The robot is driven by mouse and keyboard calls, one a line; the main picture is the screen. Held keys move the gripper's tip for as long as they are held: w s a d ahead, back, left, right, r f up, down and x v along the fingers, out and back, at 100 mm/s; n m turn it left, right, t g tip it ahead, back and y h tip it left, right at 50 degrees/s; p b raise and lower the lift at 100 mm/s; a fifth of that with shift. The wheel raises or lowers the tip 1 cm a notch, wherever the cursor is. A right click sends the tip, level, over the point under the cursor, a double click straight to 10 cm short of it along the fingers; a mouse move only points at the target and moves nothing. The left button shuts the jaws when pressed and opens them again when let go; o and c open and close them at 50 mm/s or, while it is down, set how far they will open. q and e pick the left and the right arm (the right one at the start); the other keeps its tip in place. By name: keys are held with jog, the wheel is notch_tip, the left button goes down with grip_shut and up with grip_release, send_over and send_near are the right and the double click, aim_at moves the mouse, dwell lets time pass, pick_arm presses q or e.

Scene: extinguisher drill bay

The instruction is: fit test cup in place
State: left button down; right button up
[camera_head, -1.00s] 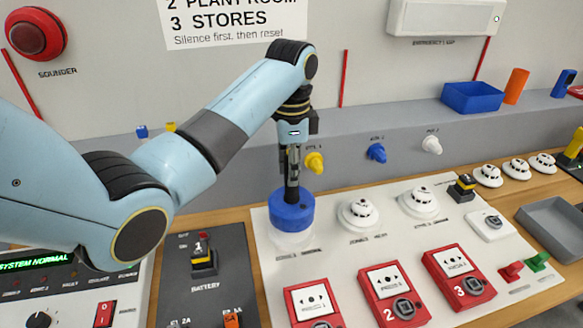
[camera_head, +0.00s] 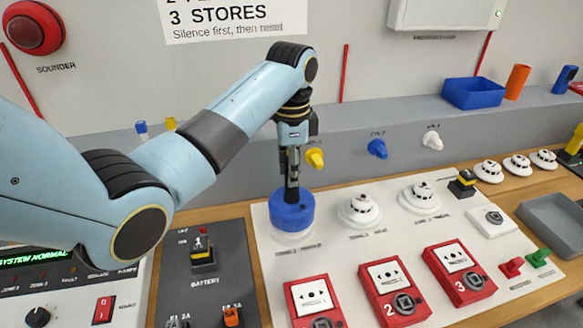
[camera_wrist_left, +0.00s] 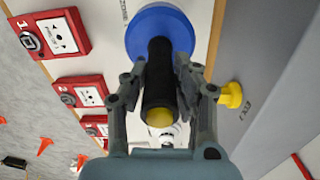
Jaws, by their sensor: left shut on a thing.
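The test cup is a blue cup (camera_head: 292,213) with a black handle, upright at the panel's left detector position. My left gripper (camera_head: 291,178) is shut on the black handle, above the blue part. In the left wrist view the gripper (camera_wrist_left: 160,85) has a finger on each side of the handle (camera_wrist_left: 160,75), and the blue cup (camera_wrist_left: 158,30) shows beyond it. A white round base (camera_head: 292,238) shows just under the cup. The cup hides the detector there; I cannot tell if the cup touches it. My right gripper is not in view.
White detectors (camera_head: 359,210) stand to the right on the white panel (camera_head: 330,258). Red call points (camera_head: 397,290) line the front. Yellow (camera_head: 315,158), blue and white knobs stick out behind. A blue bin (camera_head: 473,93) and grey tray (camera_head: 553,225) are at the right.

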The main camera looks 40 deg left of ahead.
pick_arm(q)
jog(key=shift+f, duration=0.3)
jog(key=shift+f+b, duration=0.6)
jog(key=shift+f, duration=0.65)
dwell(0.5)
jog(key=c, duration=0.6)
grip_release()
jog(key=shift+r, duration=0.1)
jog(key=shift+r+p, duration=1)
jog(key=shift+r, duration=2.4)
